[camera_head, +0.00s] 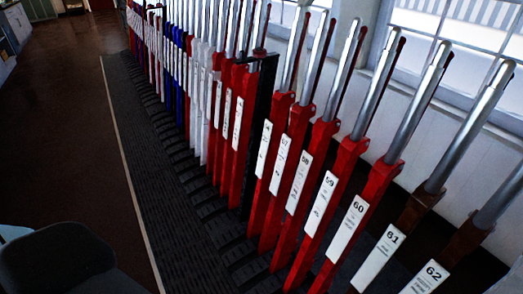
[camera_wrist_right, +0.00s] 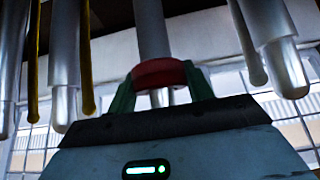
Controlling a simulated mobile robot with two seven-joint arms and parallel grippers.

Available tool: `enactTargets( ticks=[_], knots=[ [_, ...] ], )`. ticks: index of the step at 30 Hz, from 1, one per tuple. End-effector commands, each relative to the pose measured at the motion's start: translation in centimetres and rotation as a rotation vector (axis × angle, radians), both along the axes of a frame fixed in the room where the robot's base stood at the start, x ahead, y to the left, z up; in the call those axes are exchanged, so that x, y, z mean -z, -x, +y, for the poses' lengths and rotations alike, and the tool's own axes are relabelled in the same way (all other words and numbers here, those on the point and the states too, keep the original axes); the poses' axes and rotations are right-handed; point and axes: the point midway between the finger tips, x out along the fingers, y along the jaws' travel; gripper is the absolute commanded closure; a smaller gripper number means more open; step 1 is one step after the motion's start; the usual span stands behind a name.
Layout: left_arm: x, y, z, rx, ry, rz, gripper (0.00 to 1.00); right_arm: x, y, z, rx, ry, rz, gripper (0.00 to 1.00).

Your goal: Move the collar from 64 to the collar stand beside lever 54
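In the right wrist view a red collar (camera_wrist_right: 160,73) sits between the green fingers of my right gripper (camera_wrist_right: 160,85), which touch it on both sides. A silver lever handle (camera_wrist_right: 150,28) lines up with the collar and shows on both sides of it, so the collar appears to be around the handle. My right gripper is not visible in the head view. A tall black post (camera_head: 262,110), likely the collar stand, rises among the red levers; a dark red shape (camera_head: 259,52) shows at its top. The number plates beside it are too small to read surely. Lever 64 and my left gripper are not in view.
Red levers such as lever 59 (camera_head: 322,200) and lever 60 (camera_head: 350,225) stand close together. Brown lever 61 (camera_head: 383,250) and lever 62 (camera_head: 428,280) are nearer. Neighbouring handles (camera_wrist_right: 63,80) flank my right gripper. Open floor (camera_head: 70,130) lies left; a dark rounded shape (camera_head: 65,262) is at lower left.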

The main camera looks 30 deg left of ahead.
Motion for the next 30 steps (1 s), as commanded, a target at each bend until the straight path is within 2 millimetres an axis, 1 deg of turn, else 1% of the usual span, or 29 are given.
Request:
enactTargets(
  ticks=[1, 2, 11, 30],
  knots=[
    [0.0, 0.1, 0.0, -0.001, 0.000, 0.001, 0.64, 0.0, 0.0, 0.0, 0.000, 0.000, 0.000, 0.66],
    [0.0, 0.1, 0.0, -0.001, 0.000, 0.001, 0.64, 0.0, 0.0, 0.0, 0.000, 0.000, 0.000, 0.69],
    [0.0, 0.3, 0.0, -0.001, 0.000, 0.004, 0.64, -0.1, 0.0, 0.0, 0.000, 0.000, -0.001, 0.69],
    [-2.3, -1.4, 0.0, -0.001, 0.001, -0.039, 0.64, -4.4, -0.7, -0.4, 0.001, 0.001, -0.002, 0.69]
  ],
)
